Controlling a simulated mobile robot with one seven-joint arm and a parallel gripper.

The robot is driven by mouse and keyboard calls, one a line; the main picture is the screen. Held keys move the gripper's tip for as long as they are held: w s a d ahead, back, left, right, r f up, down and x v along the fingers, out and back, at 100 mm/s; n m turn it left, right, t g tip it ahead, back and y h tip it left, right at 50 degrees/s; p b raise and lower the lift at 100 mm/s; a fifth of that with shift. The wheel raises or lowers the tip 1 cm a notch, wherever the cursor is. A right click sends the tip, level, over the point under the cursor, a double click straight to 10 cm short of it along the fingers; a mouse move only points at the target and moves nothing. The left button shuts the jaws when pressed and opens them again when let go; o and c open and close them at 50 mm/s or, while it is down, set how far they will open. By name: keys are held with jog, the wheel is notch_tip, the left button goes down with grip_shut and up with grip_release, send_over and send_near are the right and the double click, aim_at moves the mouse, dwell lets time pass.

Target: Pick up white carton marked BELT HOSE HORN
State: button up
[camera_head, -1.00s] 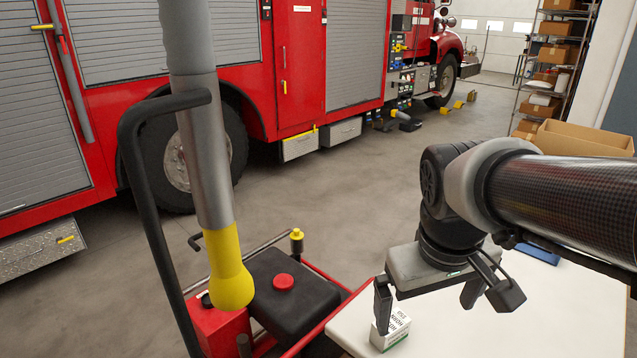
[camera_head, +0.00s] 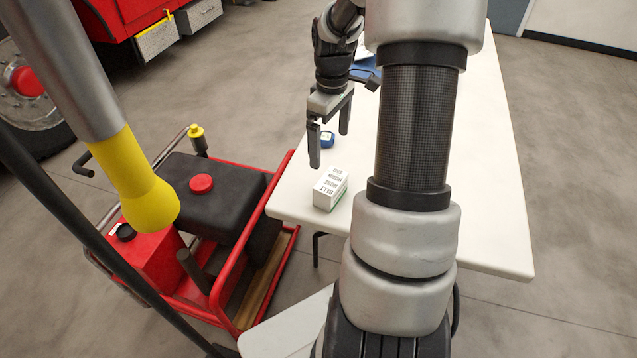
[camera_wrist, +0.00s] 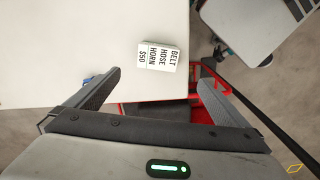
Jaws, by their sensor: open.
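The white carton (camera_head: 330,188) with black lettering stands on the white table (camera_head: 480,190) near its left front corner. My gripper (camera_head: 329,143) is open and empty, above the table and behind the carton in the head view. It does not touch the carton. Its two fingers also show in the wrist view (camera_wrist: 160,88), spread apart.
A small blue round item (camera_head: 327,139) sits on the table by the fingers. A blue item (camera_head: 366,66) lies farther back, partly hidden by my arm. A red-framed pump unit (camera_head: 225,200) stands left of the table. The table's right part is clear.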

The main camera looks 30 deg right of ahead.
aim_at(331, 180)
notch_tip(331, 180, down, 10)
jog(key=shift+d+f+b, duration=0.1)
jog(key=shift+f+b, duration=0.05)
jog(key=shift+b, duration=0.5)
jog(key=shift+d+f+b, duration=0.15)
jog(key=shift+f+b, duration=0.05)
jog(key=shift+f, duration=1.15)
jog(key=shift+d+f+b, duration=0.15)
jog(key=shift+f+b, duration=0.05)
jog(key=shift+f, duration=1.1)
jog(key=c, duration=1.4)
jog(key=shift+o, duration=0.2)
jog(key=shift+r, duration=0.15)
